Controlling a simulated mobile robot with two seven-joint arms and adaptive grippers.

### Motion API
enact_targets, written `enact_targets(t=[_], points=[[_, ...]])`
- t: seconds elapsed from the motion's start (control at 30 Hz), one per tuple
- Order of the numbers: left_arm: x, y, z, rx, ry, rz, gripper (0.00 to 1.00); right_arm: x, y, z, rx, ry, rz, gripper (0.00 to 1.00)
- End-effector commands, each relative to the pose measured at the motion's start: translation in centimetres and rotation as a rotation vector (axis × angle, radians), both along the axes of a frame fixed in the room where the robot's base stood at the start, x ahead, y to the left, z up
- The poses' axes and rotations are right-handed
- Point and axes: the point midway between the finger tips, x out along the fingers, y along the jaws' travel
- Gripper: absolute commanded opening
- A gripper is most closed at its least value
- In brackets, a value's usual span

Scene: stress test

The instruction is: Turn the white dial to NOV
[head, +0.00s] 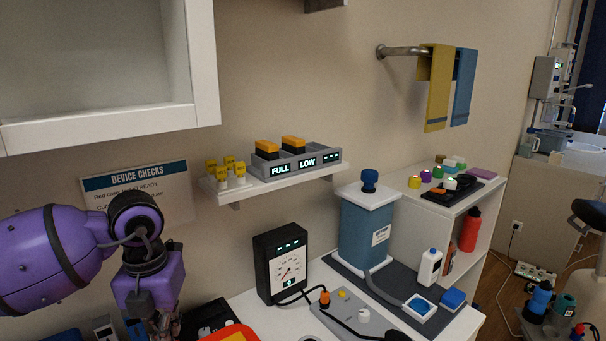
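No dial marked with months can be made out, and the letters NOV are not legible anywhere. A small white knob (364,315) stands on a grey panel (341,306) on the counter. Another small white piece (450,184) sits on a black pad on the right shelf unit. I cannot tell if either is the white dial. My purple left arm comes in from the left, and the top of its gripper (160,324) shows at the bottom edge, left of the counter and apart from both. Its fingertips are cut off. My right gripper is not in view.
A black gauge box (281,263) and a blue canister (366,235) stand on the white counter. A wall shelf (290,180) holds yellow pieces and a grey FULL/LOW charger. A white cabinet (110,128) overhangs at upper left. An orange-red object (232,333) is at the bottom edge.

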Motion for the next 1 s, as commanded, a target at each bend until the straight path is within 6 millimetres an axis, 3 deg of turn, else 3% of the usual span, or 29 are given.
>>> enact_targets(t=[0.2,1.0], points=[[0.0,0.0,-1.3,0.0,0.001,0.001,0.0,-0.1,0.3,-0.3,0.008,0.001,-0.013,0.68],[-0.6,0.0,-1.9,0.004,0.015,0.0,0.0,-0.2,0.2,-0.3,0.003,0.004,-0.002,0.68]])
